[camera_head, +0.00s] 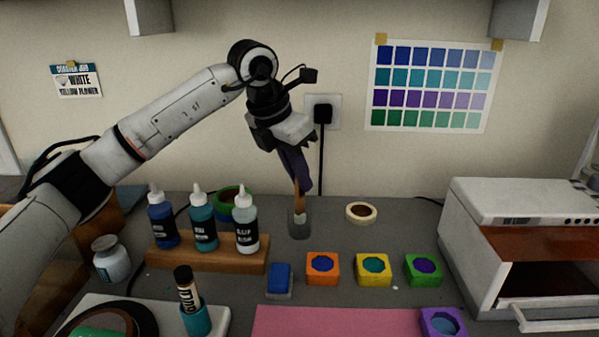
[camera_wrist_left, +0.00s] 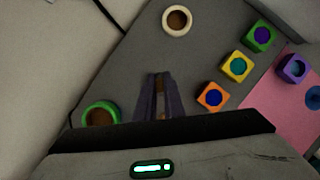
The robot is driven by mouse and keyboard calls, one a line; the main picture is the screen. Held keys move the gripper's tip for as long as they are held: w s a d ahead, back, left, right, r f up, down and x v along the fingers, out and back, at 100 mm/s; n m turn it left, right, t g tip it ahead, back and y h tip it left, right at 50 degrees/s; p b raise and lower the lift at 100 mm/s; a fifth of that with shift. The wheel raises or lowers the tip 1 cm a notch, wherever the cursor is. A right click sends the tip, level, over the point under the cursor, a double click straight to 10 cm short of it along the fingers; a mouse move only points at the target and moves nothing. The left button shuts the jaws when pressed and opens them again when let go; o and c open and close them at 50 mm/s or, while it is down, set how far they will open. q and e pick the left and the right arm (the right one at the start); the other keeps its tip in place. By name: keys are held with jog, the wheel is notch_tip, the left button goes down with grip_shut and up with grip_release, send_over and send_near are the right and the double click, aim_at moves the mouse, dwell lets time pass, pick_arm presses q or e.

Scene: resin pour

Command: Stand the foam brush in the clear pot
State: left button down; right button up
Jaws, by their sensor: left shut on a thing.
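My left gripper (camera_head: 303,188) points down above the back middle of the table, its dark fingers shut on the foam brush. The brush's brown wooden handle (camera_head: 298,199) shows below the fingertips, roughly upright, with a paler part lower down. The clear pot (camera_head: 299,229) stands on the table directly under it, and the brush's lower end overlaps the pot's mouth. I cannot tell whether the brush touches the pot's bottom. In the left wrist view a brown bit of handle (camera_wrist_left: 160,101) shows between the fingers (camera_wrist_left: 160,80); the pot cannot be made out there. My right gripper is out of view.
Several bottles stand in a wooden rack (camera_head: 207,258) left of the pot. A tape roll (camera_head: 361,212) lies to its right. Orange (camera_head: 323,278), yellow (camera_head: 373,281) and green (camera_head: 423,281) moulds and a blue block (camera_head: 280,279) sit in front. A white oven (camera_head: 522,215) stands right.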

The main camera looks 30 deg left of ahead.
pick_arm(q)
jog(key=c, duration=1.8)
grip_release()
jog(key=shift+o, duration=0.2)
jog(key=v, duration=1)
jog(key=shift+s+a, duration=0.1)
